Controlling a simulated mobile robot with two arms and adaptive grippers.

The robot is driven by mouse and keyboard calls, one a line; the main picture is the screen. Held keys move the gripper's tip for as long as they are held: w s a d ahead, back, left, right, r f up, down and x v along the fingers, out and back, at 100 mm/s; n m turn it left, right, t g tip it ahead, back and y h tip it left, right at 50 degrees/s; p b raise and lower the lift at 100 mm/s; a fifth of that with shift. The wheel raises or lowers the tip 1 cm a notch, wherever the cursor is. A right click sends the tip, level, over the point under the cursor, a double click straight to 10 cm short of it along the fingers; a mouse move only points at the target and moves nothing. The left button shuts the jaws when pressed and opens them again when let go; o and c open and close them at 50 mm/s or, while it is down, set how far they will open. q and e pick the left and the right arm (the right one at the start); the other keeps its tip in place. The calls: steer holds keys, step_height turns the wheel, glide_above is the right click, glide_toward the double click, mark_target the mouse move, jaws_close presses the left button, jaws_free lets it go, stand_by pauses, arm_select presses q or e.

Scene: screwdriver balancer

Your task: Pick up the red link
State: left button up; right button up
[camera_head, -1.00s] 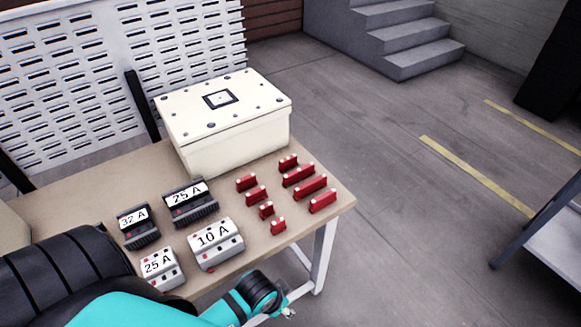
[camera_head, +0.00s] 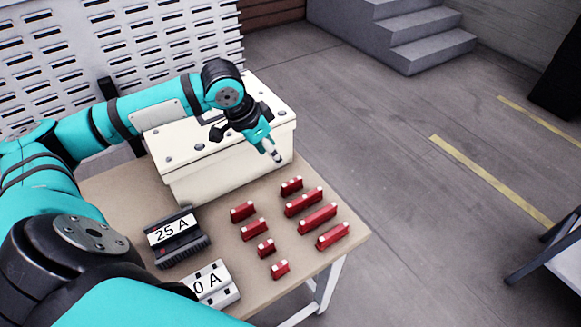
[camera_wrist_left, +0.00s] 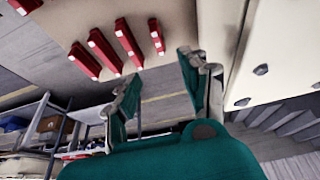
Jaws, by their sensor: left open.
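Several red links with pale ends lie in two rows on the right part of the workbench. In the head view the right row holds a small link (camera_head: 291,187) at the back and longer links (camera_head: 304,201), (camera_head: 317,218) and (camera_head: 332,236) in front. The left row holds shorter links, such as the back one (camera_head: 243,210) and the front one (camera_head: 280,269). My left gripper (camera_head: 272,152) is open and empty, above the bench beside the box, behind the rows. In the left wrist view its open fingers (camera_wrist_left: 160,67) show links beyond them, the closest a red link (camera_wrist_left: 156,36). My right gripper is out of view.
A cream box (camera_head: 215,175) stands at the back of the bench (camera_head: 115,200), close to my left gripper. A dark 25 A breaker (camera_head: 178,237) and a light breaker (camera_head: 212,284) lie left of the links. The bench's right edge is close to the right row.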

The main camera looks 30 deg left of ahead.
arm_select(q)
glide_toward(291, 182)
steer(key=shift+x, duration=1.05)
steer(key=x, duration=0.3)
steer(key=shift+w+d+f, duration=0.1)
steer(key=shift+w+d, duration=0.05)
steer(key=shift+w, duration=0.15)
steer(key=shift+w+f+p, duration=0.1)
steer(key=shift+f+p, duration=0.25)
steer(key=x, duration=0.4)
steer(key=shift+f, duration=0.2)
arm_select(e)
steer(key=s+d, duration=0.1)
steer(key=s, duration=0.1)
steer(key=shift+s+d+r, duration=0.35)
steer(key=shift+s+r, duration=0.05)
arm_select(q)
steer(key=c, duration=0.9)
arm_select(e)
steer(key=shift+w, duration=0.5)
